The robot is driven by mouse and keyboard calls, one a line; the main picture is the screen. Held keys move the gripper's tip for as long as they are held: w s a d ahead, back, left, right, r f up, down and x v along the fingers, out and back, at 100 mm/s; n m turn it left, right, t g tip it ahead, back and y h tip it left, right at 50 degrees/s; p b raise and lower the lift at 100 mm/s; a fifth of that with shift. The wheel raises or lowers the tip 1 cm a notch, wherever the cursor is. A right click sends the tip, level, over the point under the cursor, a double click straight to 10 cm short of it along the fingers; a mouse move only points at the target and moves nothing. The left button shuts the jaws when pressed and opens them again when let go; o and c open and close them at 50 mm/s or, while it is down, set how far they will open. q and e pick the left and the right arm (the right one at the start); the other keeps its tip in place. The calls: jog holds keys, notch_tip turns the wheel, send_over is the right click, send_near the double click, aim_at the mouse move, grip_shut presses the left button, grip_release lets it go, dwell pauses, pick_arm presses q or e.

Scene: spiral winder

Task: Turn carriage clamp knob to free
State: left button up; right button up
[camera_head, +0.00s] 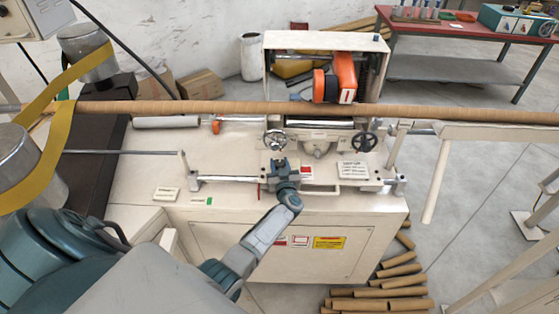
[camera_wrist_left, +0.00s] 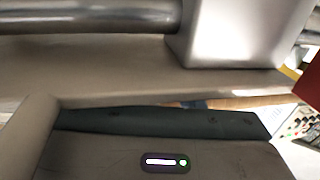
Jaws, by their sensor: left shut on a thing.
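My left gripper (camera_head: 280,165) reaches to the front of the machine's carriage, just below the left handwheel (camera_head: 277,140). Its jaws are shut on the carriage clamp knob, which the gripper itself hides, so the knob's angle cannot be told. A red and white label (camera_head: 306,173) sits just right of the gripper. In the left wrist view a dark round rail (camera_wrist_left: 90,17) and a pale block (camera_wrist_left: 235,35) lie close to the gripper's dark body; the fingertips do not show clearly there. My right gripper is not in view.
A second handwheel (camera_head: 366,142) and a white label plate (camera_head: 352,169) stand to the right on the winder bed (camera_head: 140,175). A long brown tube (camera_head: 200,107) crosses behind. Cardboard tubes (camera_head: 380,304) lie on the floor; a red table (camera_head: 470,35) stands behind.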

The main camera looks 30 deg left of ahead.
pick_arm(q)
jog(key=shift+n+g+y, duration=0.6)
jog(key=shift+g+y, duration=0.1)
jog(key=o, duration=1)
jog(key=b+v, duration=0.1)
jog(key=v, duration=1)
jog(key=shift+w, duration=0.15)
